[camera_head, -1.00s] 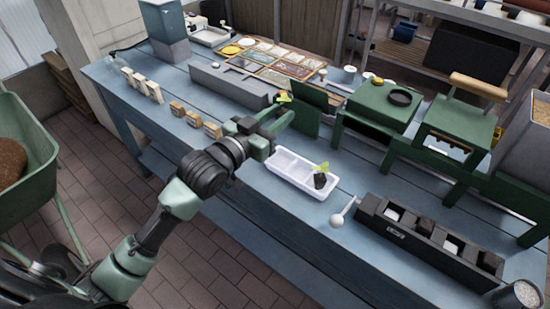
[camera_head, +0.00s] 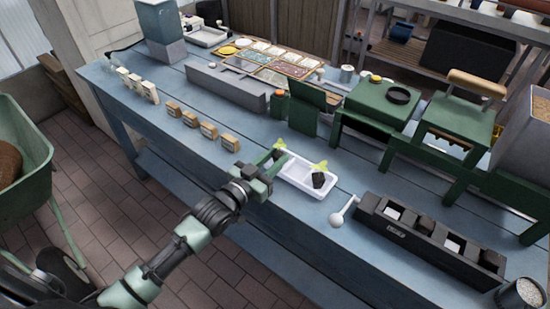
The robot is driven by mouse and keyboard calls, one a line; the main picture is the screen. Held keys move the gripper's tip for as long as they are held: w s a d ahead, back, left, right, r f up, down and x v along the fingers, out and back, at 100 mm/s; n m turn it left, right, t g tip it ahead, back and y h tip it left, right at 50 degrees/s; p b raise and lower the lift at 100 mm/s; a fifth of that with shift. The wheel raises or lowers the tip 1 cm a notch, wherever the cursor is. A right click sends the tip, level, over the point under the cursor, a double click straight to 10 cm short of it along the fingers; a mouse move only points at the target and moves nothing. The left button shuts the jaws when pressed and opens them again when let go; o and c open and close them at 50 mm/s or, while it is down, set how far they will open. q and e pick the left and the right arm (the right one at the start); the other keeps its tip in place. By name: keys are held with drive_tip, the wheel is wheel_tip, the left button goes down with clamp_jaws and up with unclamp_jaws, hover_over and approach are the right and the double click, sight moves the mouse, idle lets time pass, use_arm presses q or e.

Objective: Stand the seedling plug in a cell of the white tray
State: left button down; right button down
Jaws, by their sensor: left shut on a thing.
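The white tray (camera_head: 331,189) sits near the front edge of the blue bench. A dark plug (camera_head: 318,180) with light green leaves is in its right end cell. My left gripper (camera_head: 270,167) is at the tray's left end, shut on another seedling plug (camera_head: 279,144), whose green leaves show above the fingers. The fingers hide most of that plug's body. I cannot tell whether it is inside the left cell or just above it. My right gripper is not in view.
A black box with compartments (camera_head: 395,234) and a white round-ended tool (camera_head: 343,210) lie right of the tray. Green stands (camera_head: 375,108) and a grey trough (camera_head: 226,87) are behind. Several small wooden blocks (camera_head: 190,119) line the bench at left.

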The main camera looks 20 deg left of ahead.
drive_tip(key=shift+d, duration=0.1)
use_arm(q)
drive_tip(key=shift+f, duration=0.15)
drive_tip(key=c, duration=1.2)
unclamp_jaws()
drive_tip(key=shift+o, duration=0.4)
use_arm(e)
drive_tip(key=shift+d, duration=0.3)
use_arm(q)
drive_tip(key=shift+s+r, duration=0.15)
drive_tip(key=shift+r, duration=0.05)
drive_tip(key=v, duration=1.1)
drive_tip(key=shift+s+a, duration=0.15)
drive_tip(key=shift+s, duration=0.25)
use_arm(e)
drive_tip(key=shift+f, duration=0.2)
